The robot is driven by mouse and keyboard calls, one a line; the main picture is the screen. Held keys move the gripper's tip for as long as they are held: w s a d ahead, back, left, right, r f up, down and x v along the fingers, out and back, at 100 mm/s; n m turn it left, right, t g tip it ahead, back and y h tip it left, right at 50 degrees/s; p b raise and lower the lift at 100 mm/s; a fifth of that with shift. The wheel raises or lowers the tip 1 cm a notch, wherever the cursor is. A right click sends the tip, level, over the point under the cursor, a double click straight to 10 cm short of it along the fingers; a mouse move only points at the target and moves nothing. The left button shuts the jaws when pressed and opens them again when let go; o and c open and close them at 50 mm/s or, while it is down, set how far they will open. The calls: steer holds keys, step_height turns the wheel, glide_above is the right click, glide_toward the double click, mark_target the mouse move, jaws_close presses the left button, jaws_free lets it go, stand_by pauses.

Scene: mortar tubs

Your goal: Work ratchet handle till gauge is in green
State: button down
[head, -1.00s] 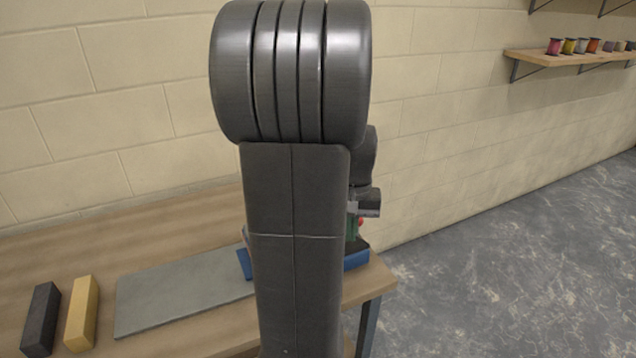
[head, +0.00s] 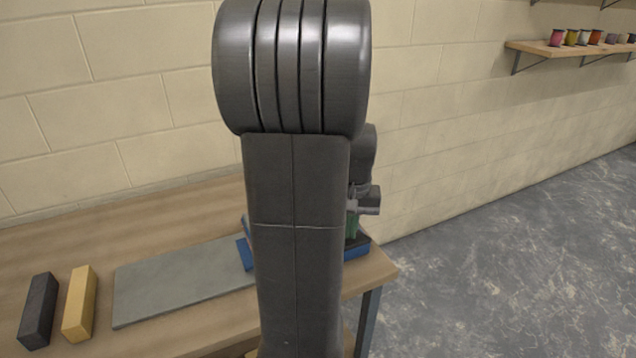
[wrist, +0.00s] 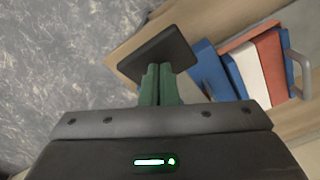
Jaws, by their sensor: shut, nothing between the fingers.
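My gripper (wrist: 160,82) has green fingers that are together with nothing between them. In the wrist view the fingers point at a dark square pad (wrist: 157,52), which overlaps their tips; I cannot tell if they touch. To the right of them is a device with blue (wrist: 212,70), white and orange parts. A grey bent bar (wrist: 297,75) shows at its far right; I cannot tell if it is the ratchet handle. In the head view the device's blue base (head: 356,253) sits at the bench's right end, mostly hidden behind my arm. No gauge reading can be made out.
The wooden bench (head: 150,218) stands against a block wall. A grey plate (head: 185,280), a yellow bar (head: 79,303) and a black bar (head: 38,310) lie on its left part. A shelf with spools (head: 570,47) is on the wall. Open floor lies right of the bench.

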steer(key=shift+f+b, duration=1.8)
steer(key=shift+f, duration=1.1)
steer(key=shift+w+r+p, duration=0.1)
steer(key=shift+r+p, duration=0.2)
step_height(320, 180, up, 8)
steer(key=p, duration=0.6)
steer(key=shift+p, duration=0.4)
steer(key=shift+f, duration=0.1)
